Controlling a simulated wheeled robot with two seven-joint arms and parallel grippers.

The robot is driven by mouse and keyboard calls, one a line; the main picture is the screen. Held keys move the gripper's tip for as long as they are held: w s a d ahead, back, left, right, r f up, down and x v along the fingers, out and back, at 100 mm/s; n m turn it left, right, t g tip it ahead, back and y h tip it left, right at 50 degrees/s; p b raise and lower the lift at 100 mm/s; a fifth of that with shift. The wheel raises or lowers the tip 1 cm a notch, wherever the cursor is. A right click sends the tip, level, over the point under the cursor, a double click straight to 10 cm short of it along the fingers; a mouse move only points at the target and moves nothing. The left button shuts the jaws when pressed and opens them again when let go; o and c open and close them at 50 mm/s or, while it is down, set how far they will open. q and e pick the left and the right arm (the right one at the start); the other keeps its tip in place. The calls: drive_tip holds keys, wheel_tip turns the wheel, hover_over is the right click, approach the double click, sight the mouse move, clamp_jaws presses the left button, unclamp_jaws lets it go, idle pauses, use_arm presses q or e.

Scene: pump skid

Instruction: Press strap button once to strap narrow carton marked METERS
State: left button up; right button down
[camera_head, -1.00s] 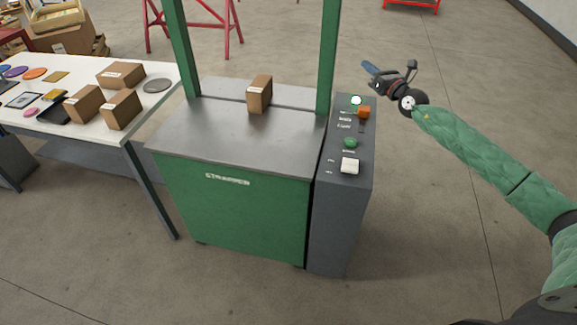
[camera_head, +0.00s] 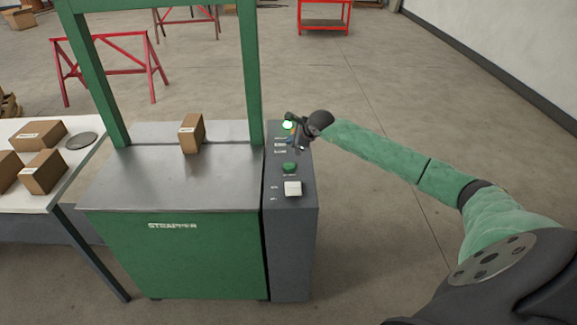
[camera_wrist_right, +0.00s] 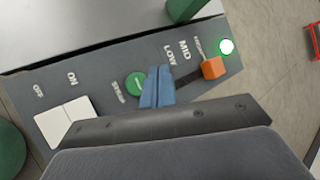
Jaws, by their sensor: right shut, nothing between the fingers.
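A narrow brown carton (camera_head: 187,138) with a white label stands upright on the strapper's steel top, at the arch; its print is too small to read. The green round button (camera_head: 290,168) is on the grey control panel; in the right wrist view the green button (camera_wrist_right: 135,84) is partly covered by my fingers. My right gripper (camera_head: 293,145) is shut and empty over the panel. In the wrist view its blue fingertips (camera_wrist_right: 157,88) overlap the button's right edge; I cannot tell whether they touch it. My left gripper is not in view.
The panel holds a white rocker switch (camera_wrist_right: 66,124), an orange slider knob (camera_wrist_right: 212,68) near the high label, and a lit lamp (camera_wrist_right: 227,47). The green arch post (camera_head: 250,75) rises left of my gripper. A table (camera_head: 85,165) with cartons stands left.

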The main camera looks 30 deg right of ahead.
idle(0.3)
hover_over(291, 166)
drive_tip(key=shift+d+f, duration=0.15)
drive_tip(key=shift+f, duration=3.15)
drive_tip(key=shift+f+b, duration=0.7)
drive_tip(key=shift+b, duration=0.15)
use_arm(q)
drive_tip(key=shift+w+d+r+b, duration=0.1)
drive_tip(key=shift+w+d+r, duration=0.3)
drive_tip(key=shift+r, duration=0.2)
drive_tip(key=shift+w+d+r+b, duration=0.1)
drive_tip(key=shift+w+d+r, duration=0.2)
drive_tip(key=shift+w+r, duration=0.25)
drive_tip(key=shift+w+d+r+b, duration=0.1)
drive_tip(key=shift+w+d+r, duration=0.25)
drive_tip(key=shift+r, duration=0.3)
use_arm(e)
drive_tip(key=shift+f, duration=0.4)
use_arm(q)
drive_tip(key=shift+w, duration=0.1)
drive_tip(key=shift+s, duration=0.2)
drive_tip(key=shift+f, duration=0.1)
